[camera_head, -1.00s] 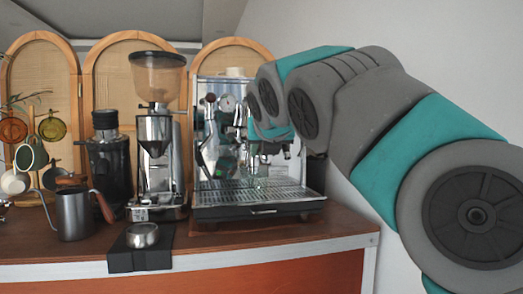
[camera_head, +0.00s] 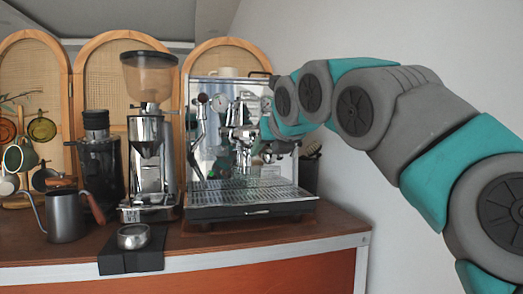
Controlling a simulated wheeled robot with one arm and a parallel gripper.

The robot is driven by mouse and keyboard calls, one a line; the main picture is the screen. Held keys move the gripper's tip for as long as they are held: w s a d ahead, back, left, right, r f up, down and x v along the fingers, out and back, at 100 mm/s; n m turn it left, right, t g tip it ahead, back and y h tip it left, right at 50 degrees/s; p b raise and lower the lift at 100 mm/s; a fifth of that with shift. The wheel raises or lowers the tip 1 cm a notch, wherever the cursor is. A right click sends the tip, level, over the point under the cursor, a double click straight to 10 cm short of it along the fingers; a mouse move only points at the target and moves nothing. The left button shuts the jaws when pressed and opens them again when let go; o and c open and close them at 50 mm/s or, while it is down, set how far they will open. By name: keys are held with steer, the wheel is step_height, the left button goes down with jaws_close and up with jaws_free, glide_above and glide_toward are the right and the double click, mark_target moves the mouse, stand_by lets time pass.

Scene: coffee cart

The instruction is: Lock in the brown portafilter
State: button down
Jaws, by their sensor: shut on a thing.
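The espresso machine (camera_head: 205,91) is chrome and stands on the counter, with its group head (camera_head: 240,134) at the middle of its front. My gripper (camera_head: 269,154) is small and partly hidden by my wrist, just right of and slightly below the group head. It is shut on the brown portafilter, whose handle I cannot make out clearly. Metal shows under the group head, but I cannot tell how far the portafilter is turned in it. My arm reaches in from the right.
A grinder (camera_head: 150,135) with a tinted hopper stands left of the machine. A steel cup (camera_head: 133,236) sits on a black mat (camera_head: 150,262) near the front edge. A grey kettle (camera_head: 64,217) is at far left. The counter before the machine is clear.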

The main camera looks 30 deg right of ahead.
steer(key=shift+d, duration=0.2)
steer(key=shift+c, duration=2.2)
jaws_free()
steer(key=shift+s, duration=0.1)
steer(key=v, duration=0.7)
steer(key=shift+s, duration=0.35)
steer(key=shift+r, duration=0.1)
